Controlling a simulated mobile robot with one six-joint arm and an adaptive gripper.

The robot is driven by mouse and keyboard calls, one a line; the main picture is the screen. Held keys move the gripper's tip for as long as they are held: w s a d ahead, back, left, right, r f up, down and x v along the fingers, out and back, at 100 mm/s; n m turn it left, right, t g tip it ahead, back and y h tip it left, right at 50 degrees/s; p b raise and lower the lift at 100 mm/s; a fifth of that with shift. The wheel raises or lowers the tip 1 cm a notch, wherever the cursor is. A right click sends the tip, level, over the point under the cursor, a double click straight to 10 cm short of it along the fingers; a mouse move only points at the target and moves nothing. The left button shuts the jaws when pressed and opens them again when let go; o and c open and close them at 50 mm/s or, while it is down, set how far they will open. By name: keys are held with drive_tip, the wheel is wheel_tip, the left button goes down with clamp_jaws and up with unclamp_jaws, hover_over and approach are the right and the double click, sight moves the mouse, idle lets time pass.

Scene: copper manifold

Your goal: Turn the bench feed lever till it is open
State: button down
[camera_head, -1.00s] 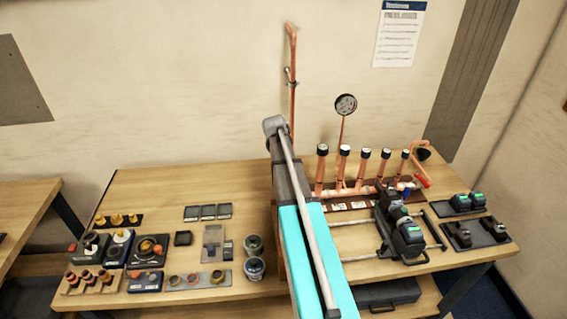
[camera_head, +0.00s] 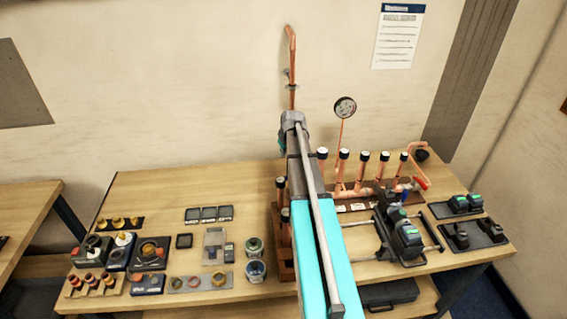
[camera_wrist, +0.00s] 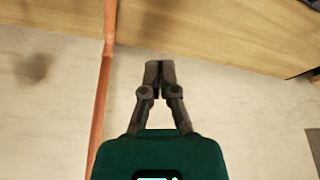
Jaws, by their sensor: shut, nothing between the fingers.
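A copper pipe (camera_head: 292,50) rises on the wall behind the bench, with a small grey fitting partway up. It also shows in the wrist view (camera_wrist: 104,70), left of my gripper. A red handle (camera_head: 421,184) sits at the right end of the copper manifold (camera_head: 350,191). No label shows which part is the bench feed lever. My gripper (camera_wrist: 160,66) is shut and empty, its fingertips together. In the wrist view it is apart from the pipe, with the wall and wooden bench behind. In the head view my arm's end is near the pipe and hides its lower part.
A round gauge (camera_head: 345,107) stands above the manifold, beside several upright capped tubes. A black-and-green tool (camera_head: 408,237) rests on a rail stand at the right. Small parts and two cups (camera_head: 255,269) cover the bench's left half. The wall above is mostly free.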

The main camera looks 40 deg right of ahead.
wheel_tip(320, 180, down, 10)
drive_tip(key=b, duration=0.9)
drive_tip(key=shift+s+b, duration=0.3)
drive_tip(key=shift+b, duration=0.1)
drive_tip(key=shift+w+a, duration=0.1)
drive_tip(key=shift+a, duration=0.15)
idle(0.5)
